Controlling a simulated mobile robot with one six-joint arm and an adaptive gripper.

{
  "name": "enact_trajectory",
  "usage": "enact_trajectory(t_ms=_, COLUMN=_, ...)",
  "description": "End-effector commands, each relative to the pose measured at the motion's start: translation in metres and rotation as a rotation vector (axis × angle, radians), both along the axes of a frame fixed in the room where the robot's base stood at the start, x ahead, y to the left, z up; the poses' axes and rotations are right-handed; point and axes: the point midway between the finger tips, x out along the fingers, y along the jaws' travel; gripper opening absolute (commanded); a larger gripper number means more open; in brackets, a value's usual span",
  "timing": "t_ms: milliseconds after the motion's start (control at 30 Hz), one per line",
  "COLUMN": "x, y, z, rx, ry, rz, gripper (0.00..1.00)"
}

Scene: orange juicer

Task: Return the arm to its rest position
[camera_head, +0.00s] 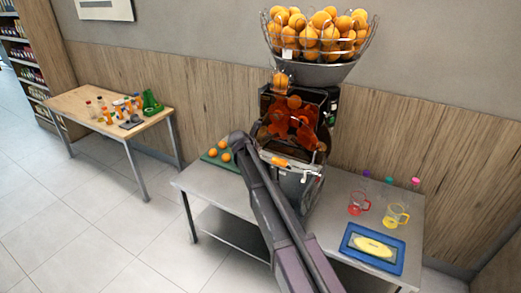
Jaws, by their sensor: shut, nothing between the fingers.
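My arm (262,200) rises from the bottom edge in front of the steel table. Its folded joint (238,141) is beside the juicer's left side. My gripper cannot be made out in this view, so its fingers are hidden or out of frame. The orange juicer (311,184) stands on the table against the wall, partly covered by my arm. Its wire basket (316,46) on top is full of oranges.
A wooden table (73,103) with small items stands left. Tiled floor (105,235) between is clear.

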Motion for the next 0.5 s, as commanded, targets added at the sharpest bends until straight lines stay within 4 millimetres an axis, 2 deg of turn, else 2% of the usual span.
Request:
enact_trajectory(t_ms=333, x=0.000, y=-0.002, z=0.000, rx=0.000, ry=0.000, rz=-0.003, gripper=0.00)
enact_trajectory(t_ms=500, x=-0.010, y=-0.014, z=-0.005, rx=0.048, ry=-0.002, rz=-0.057, gripper=0.00)
